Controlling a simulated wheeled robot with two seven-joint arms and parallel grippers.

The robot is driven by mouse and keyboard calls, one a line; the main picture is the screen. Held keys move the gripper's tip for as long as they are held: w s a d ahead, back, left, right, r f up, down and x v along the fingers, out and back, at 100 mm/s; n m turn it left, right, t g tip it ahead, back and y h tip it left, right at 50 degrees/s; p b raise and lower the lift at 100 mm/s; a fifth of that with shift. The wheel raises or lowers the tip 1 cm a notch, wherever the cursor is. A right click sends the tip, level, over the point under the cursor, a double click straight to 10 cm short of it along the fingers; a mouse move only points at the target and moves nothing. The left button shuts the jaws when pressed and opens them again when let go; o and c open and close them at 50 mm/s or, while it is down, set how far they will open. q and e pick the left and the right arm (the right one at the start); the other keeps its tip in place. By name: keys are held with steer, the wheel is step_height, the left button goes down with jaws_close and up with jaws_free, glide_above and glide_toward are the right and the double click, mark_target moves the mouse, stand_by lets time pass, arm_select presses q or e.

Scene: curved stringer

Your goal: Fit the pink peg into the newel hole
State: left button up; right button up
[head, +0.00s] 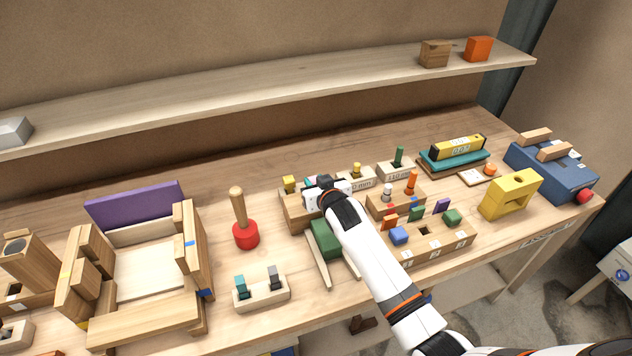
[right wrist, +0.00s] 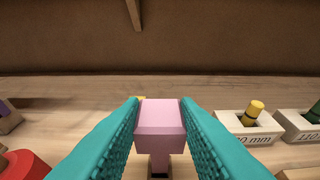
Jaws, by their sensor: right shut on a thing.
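In the right wrist view, the pink peg (right wrist: 160,122) is between the two teal fingers of my right gripper (right wrist: 160,130), which is shut on it. A dark opening or slot shows just below the peg; I cannot tell whether the peg is inside or above it. In the head view my right gripper (head: 318,190) is over a wooden block (head: 298,212) at the middle of the bench, and hides most of the peg. A wooden post with a dark round hole (head: 15,246) stands at the far left; I cannot tell if it is the newel. My left gripper is not in view.
A yellow peg (head: 290,184) stands close left of my right gripper. Labelled peg blocks (head: 356,180) stand behind it, and a numbered block with coloured pieces (head: 432,248) is at its right.

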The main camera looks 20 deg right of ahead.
steer(key=shift+f+b, duration=1.1)
steer(key=shift+f, duration=0.65)
steer(key=o, duration=1)
steer(key=shift+s, duration=0.1)
steer(key=b+v, duration=0.1)
steer(key=v, duration=1.1)
